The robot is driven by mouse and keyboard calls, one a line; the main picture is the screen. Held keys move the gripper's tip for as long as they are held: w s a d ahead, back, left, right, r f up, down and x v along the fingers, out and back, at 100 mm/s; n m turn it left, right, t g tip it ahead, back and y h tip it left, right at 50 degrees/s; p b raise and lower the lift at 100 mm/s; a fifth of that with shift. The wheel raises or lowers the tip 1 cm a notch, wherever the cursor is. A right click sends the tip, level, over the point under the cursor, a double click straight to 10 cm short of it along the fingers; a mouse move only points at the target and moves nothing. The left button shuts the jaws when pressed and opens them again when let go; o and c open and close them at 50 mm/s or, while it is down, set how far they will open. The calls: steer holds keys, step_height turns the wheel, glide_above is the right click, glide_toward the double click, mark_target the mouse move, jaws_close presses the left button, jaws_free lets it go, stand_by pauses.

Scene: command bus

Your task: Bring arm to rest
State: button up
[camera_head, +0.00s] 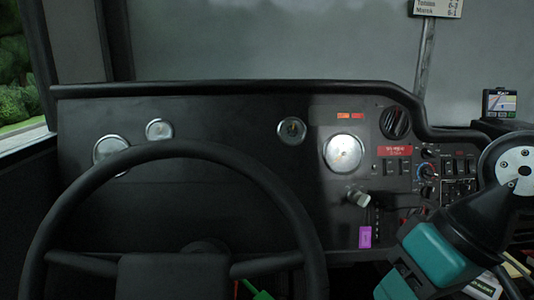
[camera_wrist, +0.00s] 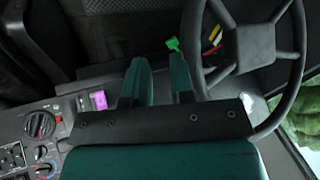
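My gripper (camera_wrist: 159,64) shows in the wrist view with its two teal fingers apart and nothing visible between them. In the head view my arm comes in at the lower right, in front of the right part of the dashboard (camera_head: 230,120); the fingertips cannot be made out there. In the wrist view the fingers lie between the black steering wheel (camera_wrist: 290,62) on the right and the dashboard controls on the left.
The steering wheel (camera_head: 190,150) fills the lower left of the head view. A purple tag (camera_head: 365,237) sits beside a gear slot, below a grey knob (camera_head: 358,197). A bright green piece (camera_wrist: 172,44) lies beyond the fingers. A small screen (camera_head: 499,103) stands at right.

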steer(key=s+r+n+g+p, duration=0.1)
steer(key=s+r+n+p, duration=0.1)
steer(key=r+p, duration=2.3)
steer(key=shift+s+a+r+n+h, duration=0.2)
steer(key=shift+s+a+n+h, duration=0.15)
steer(key=shift+s, duration=0.2)
steer(key=shift+d, duration=0.15)
